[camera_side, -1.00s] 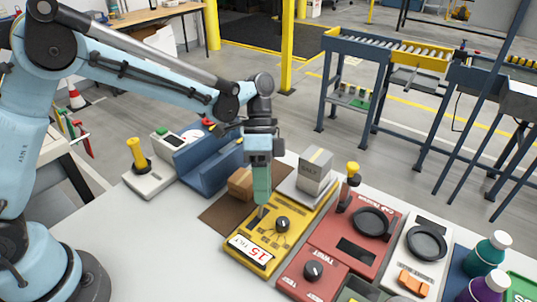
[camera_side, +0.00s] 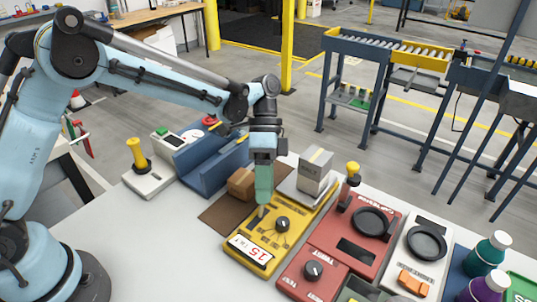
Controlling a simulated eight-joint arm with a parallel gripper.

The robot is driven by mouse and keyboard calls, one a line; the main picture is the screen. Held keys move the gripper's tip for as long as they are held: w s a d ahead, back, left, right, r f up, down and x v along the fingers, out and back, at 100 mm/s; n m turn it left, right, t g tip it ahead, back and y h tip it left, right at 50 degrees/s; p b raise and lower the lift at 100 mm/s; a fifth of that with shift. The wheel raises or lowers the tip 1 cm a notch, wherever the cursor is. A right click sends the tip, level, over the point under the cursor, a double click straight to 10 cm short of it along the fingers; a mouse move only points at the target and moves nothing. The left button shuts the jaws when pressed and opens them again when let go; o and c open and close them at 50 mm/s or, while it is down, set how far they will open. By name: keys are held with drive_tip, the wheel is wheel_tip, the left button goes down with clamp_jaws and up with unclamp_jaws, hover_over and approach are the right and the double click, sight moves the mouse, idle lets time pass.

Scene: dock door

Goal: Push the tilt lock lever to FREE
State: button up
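A black knob (camera_side: 282,224) sits on the panel just right of the lever.
A red box (camera_side: 328,235) with a yellow-topped lever (camera_side: 352,169) stands to the right. Behind are a grey carton (camera_side: 316,165) on a scale and a brown box (camera_side: 242,183). A blue trough (camera_side: 205,172) is at left. The table's front left is clear.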

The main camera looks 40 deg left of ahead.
drive_tip(key=shift+w+a+r, duration=0.15)
drive_tip(key=shift+w+r, duration=0.05)
drive_tip(key=shift+r, duration=0.2)
drive_tip(key=shift+v, duration=1.25)
wheel_tip(320, 180, up, 7)
drive_tip(key=shift+f, duration=0.2)
drive_tip(key=shift+s, duration=0.1)
drive_tip(key=s+a+n+t+y, duration=0.4)
drive_tip(key=s+a+n+t, duration=0.5)
drive_tip(key=a+n+t, duration=0.3)
drive_tip(key=a+t, duration=0.1)
drive_tip(key=a, duration=0.1)
drive_tip(key=shift+s+a+f, duration=0.25)
drive_tip(key=shift+s+f, duration=0.15)
